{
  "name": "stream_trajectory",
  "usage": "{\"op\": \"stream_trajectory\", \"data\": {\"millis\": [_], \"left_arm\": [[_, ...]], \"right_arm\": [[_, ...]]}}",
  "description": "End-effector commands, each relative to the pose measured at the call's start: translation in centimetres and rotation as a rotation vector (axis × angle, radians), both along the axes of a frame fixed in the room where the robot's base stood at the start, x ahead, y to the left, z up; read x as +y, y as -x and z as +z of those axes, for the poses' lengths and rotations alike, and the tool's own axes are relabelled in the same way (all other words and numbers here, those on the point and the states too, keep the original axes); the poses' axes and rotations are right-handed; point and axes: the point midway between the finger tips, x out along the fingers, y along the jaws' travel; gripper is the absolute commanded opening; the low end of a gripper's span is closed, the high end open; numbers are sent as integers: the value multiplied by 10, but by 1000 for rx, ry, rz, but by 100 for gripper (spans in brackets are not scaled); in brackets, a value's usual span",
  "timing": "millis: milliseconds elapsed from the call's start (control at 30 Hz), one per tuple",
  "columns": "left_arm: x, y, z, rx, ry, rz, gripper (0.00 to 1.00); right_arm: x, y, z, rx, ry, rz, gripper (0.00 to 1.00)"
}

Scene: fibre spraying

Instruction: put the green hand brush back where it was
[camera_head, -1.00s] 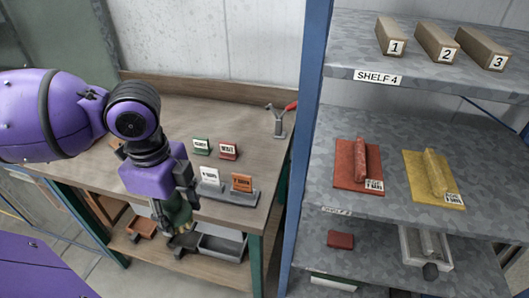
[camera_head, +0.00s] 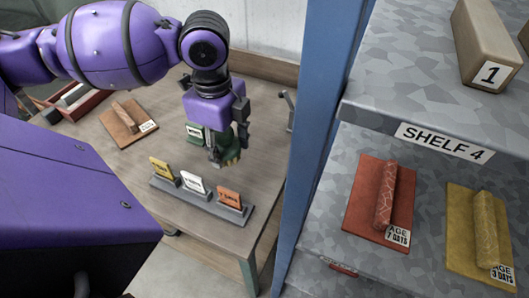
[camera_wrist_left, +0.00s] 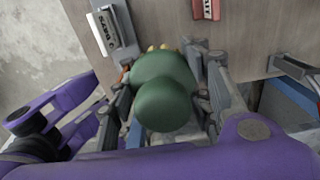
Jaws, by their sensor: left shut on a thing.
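My left gripper (camera_head: 220,150) is shut on the green hand brush (camera_head: 232,156), above the right part of the wooden workbench (camera_head: 150,160). In the left wrist view the brush's rounded green end (camera_wrist_left: 165,100) sits between the fingers of my left gripper (camera_wrist_left: 165,85). Yellowish bristles show just beyond it. Much of the brush is hidden by the gripper in the head view. I cannot tell whether it touches the bench. My right gripper is not in view.
A grey holder (camera_head: 203,204) with yellow, white and orange cards stands near the bench's front edge. A brown board (camera_head: 113,132) and a red-edged tray (camera_head: 78,100) lie left. A blue shelf post (camera_head: 325,120) rises close right of the gripper; shelves hold red and yellow samples.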

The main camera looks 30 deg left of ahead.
Motion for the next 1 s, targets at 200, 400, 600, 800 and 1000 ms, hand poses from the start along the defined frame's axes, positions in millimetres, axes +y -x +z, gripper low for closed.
{"op": "stream_trajectory", "data": {"millis": [200,400,600,800,1000], "left_arm": [[-24,-50,-29,3,4,-1,21],[-34,-74,-62,2,2,0,21],[-37,-83,-73,0,1,0,21],[-40,-89,-95,4,0,2,21],[-39,-90,-111,-3,0,0,21]], "right_arm": [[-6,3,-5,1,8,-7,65],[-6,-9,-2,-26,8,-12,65],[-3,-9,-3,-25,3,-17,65],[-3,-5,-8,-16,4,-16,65],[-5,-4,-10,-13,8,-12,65]]}}
